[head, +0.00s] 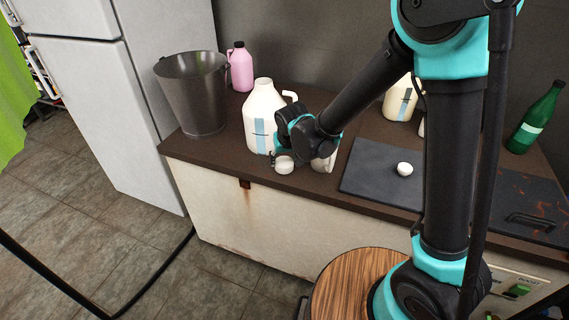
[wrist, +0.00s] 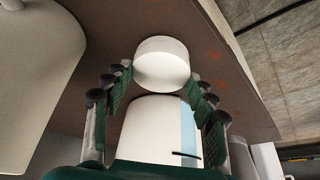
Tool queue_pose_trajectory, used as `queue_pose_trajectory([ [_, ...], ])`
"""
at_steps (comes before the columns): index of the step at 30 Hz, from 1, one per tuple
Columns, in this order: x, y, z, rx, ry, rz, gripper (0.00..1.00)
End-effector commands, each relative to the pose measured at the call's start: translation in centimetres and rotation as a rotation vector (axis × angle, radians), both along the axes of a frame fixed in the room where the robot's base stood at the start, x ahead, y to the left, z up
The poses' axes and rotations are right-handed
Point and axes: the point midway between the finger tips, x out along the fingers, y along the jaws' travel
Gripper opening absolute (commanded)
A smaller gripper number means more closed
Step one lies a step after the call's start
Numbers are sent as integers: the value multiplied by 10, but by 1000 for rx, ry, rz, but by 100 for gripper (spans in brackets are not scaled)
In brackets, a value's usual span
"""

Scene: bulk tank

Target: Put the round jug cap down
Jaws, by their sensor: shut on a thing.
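The round white jug cap (head: 284,166) is in my gripper (head: 283,156), near the counter's front edge. In the wrist view the cap (wrist: 161,62) sits between the two green-padded fingertips of my gripper (wrist: 162,75). I cannot tell whether the cap touches the counter. A white jug (head: 261,118) with a blue-striped label stands upright just behind my gripper, its neck showing no cap. A pale body with a blue stripe (wrist: 150,130) shows beyond the fingers in the wrist view.
A metal bucket (head: 192,95) and a pink bottle (head: 241,68) stand at the left. A cream mug (head: 325,163) is close to the right of my gripper. A dark board (head: 375,172) carries another white round piece (head: 405,169). A green bottle (head: 537,120) stands far right.

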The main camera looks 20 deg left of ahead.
Motion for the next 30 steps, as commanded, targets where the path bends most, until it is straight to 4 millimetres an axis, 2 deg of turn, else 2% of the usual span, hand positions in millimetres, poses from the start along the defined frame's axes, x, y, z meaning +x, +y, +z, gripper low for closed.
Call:
queue_pose_trajectory([
  [5,0,0,-16,0,0,0,45],
  [17,0,0,-21,0,0,0,45],
  [18,0,0,-20,0,0,0,61],
  [22,0,0,-20,0,0,0,77],
  [30,0,0,-20,0,0,0,77],
])
